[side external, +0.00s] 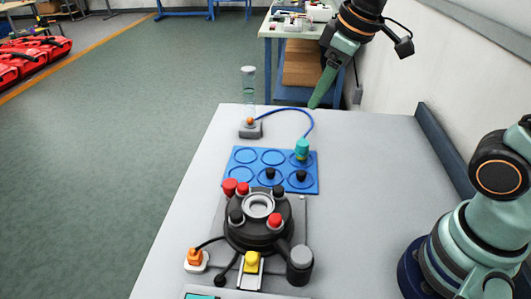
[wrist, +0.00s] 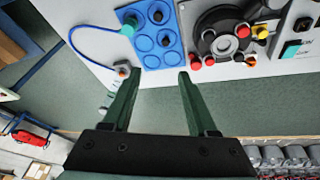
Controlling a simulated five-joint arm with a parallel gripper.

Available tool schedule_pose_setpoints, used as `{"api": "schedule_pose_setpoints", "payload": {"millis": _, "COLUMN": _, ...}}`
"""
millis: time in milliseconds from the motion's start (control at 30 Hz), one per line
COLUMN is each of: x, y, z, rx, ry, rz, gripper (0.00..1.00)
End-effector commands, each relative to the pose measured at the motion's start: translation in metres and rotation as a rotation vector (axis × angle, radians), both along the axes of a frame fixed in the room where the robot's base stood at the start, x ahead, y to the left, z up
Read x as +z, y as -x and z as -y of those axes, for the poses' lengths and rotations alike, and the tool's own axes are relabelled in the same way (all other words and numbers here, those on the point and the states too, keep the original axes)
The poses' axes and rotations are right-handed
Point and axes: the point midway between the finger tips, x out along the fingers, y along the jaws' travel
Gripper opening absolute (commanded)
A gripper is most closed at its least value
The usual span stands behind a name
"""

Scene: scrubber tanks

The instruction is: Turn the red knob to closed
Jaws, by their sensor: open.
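A round black device (side external: 260,237) stands on the grey table, with a pale ring on top and several red and black knobs around it. One red knob (side external: 275,221) is at its front right. Two red knobs sit close together at its back left, one larger (side external: 230,187) and one smaller (side external: 243,188). Red knobs also show in the wrist view (wrist: 243,31). I cannot tell which one the task means, or its setting. My gripper (side external: 316,104) is open and empty, above the table's far end, apart from the device. Its two fingers (wrist: 160,78) point toward the table in the wrist view.
A blue tray (side external: 243,168) with ring marks holds a teal-capped piece (side external: 302,150) and black knobs. A clear tube (side external: 248,90) stands behind it, with a blue hose nearby. An orange button (side external: 195,256) and yellow knob (side external: 252,260) are in front.

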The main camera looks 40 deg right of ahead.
Motion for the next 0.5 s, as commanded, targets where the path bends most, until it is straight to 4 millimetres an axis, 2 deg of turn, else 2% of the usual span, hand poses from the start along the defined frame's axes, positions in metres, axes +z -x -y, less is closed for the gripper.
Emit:
{"api": "schedule_pose_setpoints", "payload": {"millis": 100, "x": -0.004, "y": -0.025, "z": -0.022, "rx": 0.17, "ry": 0.048, "rz": -0.059, "gripper": 0.58}}
{"api": "schedule_pose_setpoints", "payload": {"millis": 267, "x": -0.017, "y": -0.054, "z": -0.055, "rx": 0.405, "ry": 0.106, "rz": -0.126, "gripper": 0.58}}
{"api": "schedule_pose_setpoints", "payload": {"millis": 500, "x": -0.053, "y": -0.09, "z": -0.109, "rx": 0.754, "ry": 0.178, "rz": -0.221, "gripper": 0.58}}
